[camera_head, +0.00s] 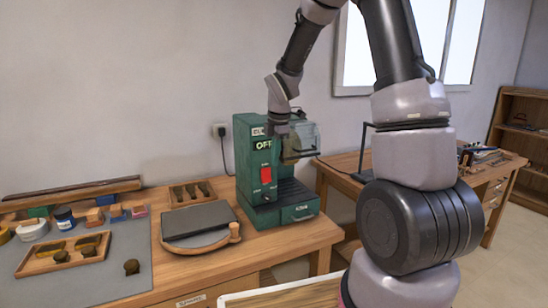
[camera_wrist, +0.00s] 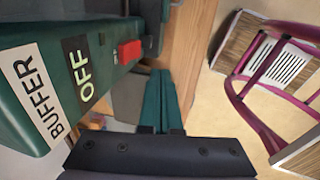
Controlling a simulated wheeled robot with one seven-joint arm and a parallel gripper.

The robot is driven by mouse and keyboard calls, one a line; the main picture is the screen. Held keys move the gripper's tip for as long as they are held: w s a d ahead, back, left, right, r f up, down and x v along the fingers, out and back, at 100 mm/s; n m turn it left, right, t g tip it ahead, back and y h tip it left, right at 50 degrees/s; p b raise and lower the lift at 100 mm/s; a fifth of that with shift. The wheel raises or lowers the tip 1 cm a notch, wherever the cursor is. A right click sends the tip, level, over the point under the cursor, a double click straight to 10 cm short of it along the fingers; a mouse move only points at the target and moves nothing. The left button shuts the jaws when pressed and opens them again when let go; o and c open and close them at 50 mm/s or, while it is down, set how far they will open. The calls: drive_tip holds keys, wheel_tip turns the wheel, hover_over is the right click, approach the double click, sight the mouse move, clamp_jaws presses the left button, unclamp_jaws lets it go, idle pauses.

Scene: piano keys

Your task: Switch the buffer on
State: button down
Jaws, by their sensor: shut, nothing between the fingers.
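The buffer (camera_head: 243,150) is a dark green machine on the wooden bench, and its yellow-green label reads OFF. A red switch (camera_head: 266,173) sits on its front face. In the wrist view the buffer (camera_wrist: 28,98) shows close up at the left, with BUFFER and OFF labels. The red switch (camera_wrist: 130,51) shows beyond them. My gripper (camera_wrist: 161,74) is shut and empty, with its teal fingers side by side. The fingertips appear just below and right of the switch in that view; contact cannot be told. In the head view my wrist is at the buffer's upper front, and the fingertips are hard to make out.
A clear guard (camera_head: 305,138) is at the buffer's upper right. A grey-topped board (camera_head: 198,222) and a small wooden tray (camera_head: 192,192) lie left of it. A grey mat (camera_head: 125,272) holds jars and blocks. A purple-framed chair (camera_wrist: 240,90) stands beyond the bench edge.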

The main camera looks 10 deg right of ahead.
sight(266, 175)
drive_tip(key=w+f, duration=0.5)
drive_tip(key=f, duration=0.3)
drive_tip(key=shift+a+f, duration=0.25)
drive_tip(key=shift+a, duration=0.2)
